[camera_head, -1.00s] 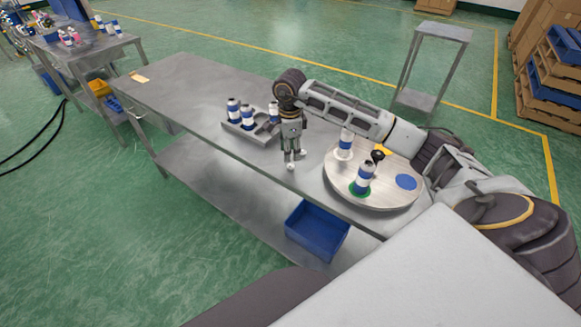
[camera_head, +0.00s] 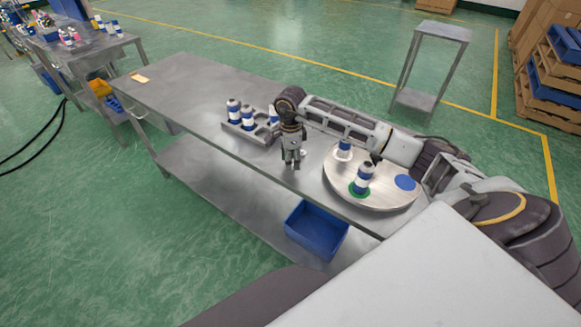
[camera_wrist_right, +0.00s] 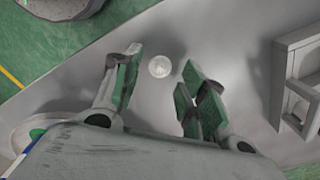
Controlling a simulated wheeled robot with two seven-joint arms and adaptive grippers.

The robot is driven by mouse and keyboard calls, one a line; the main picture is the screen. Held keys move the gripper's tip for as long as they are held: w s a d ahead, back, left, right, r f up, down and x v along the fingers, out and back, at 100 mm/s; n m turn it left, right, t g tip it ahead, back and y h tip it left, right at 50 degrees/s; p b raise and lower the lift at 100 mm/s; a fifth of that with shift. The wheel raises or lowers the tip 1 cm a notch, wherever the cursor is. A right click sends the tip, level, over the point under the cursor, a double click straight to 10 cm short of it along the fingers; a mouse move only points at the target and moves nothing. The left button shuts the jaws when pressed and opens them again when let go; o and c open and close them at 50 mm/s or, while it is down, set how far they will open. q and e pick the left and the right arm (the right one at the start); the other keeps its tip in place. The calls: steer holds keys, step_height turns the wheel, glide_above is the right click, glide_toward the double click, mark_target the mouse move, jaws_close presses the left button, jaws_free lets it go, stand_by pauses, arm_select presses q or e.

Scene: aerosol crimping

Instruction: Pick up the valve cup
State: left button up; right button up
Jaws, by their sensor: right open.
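The valve cup (camera_wrist_right: 159,67) is a small, pale round piece lying on the grey metal table. In the right wrist view it sits between the open fingers, near their tips, with a gap on both sides. My right gripper (camera_wrist_right: 160,60) is open and empty above the table. In the head view the right gripper (camera_head: 292,162) points down close to the table's front edge, between the bottle tray and the round plate. I cannot make out the valve cup clearly in the head view. My left gripper is not in view.
A grey tray (camera_head: 238,128) with blue-and-white cans stands left of the gripper. A round metal plate (camera_head: 385,199) at right carries a can (camera_head: 363,180) on a green spot, another can (camera_head: 344,151) and a blue disc (camera_head: 405,182). A blue bin (camera_head: 316,230) sits below.

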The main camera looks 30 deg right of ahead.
steer(key=shift+f, duration=1.1)
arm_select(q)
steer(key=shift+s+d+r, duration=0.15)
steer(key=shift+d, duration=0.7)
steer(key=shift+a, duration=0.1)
arm_select(e)
steer(key=shift+c, duration=0.2)
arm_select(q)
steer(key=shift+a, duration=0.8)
arm_select(e)
steer(key=c, duration=0.6)
steer(key=shift+o, duration=0.2)
